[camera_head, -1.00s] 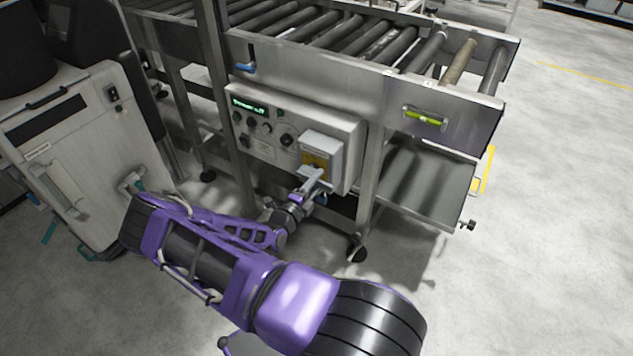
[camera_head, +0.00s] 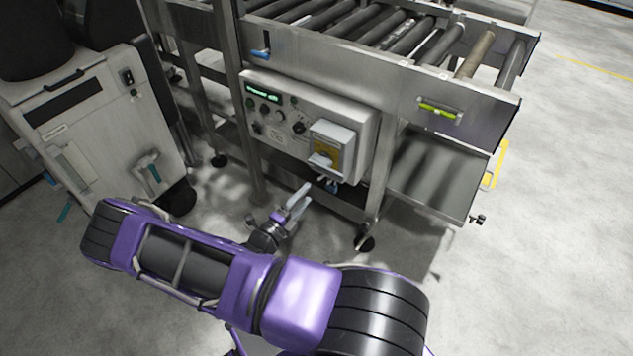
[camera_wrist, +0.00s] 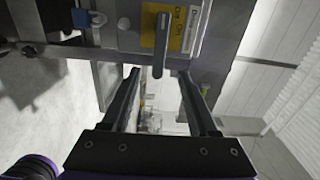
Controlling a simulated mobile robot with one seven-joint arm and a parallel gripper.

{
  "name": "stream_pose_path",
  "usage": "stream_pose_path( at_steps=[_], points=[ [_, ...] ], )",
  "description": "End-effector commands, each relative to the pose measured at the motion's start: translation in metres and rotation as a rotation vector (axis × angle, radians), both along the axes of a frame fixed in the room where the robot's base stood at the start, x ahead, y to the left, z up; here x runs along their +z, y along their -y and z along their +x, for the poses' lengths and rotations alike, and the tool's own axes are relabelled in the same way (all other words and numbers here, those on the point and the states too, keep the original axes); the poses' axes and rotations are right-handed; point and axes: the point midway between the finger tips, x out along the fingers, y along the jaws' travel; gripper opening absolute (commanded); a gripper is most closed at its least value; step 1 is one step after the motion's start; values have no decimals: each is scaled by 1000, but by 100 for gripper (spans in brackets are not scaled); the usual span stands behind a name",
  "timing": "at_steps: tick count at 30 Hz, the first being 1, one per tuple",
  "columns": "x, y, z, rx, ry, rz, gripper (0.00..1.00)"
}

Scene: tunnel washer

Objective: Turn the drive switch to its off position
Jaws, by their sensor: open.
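The drive switch is a grey handle (camera_head: 322,161) on a yellow plate (camera_head: 327,146), at the front of a light box on the control panel. In the head view the handle appears to lie roughly crosswise, low on the plate. My gripper (camera_head: 301,195) is open and empty, below and in front of the box, apart from the handle. In the wrist view its two fingers (camera_wrist: 158,74) point toward the handle's end. The handle's exact setting cannot be told.
The control panel (camera_head: 268,140) has a green-lit display and several knobs. A blue part (camera_head: 332,186) hangs below the switch box. A steel frame leg (camera_head: 376,195) stands to the right, under the roller conveyor (camera_head: 470,57). A beige cabinet (camera_head: 95,130) stands left. Open floor lies right.

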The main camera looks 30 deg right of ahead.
Motion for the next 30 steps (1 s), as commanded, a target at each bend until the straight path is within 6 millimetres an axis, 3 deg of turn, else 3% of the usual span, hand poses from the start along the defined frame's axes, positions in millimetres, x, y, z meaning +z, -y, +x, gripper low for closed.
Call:
stream_pose_path(
  at_steps=[3,9,30],
  points=[
    [1,-22,-9,1,0,1,60],
    [0,-42,-17,0,1,0,60],
    [5,-48,-13,-4,20,21,60]
  ],
)
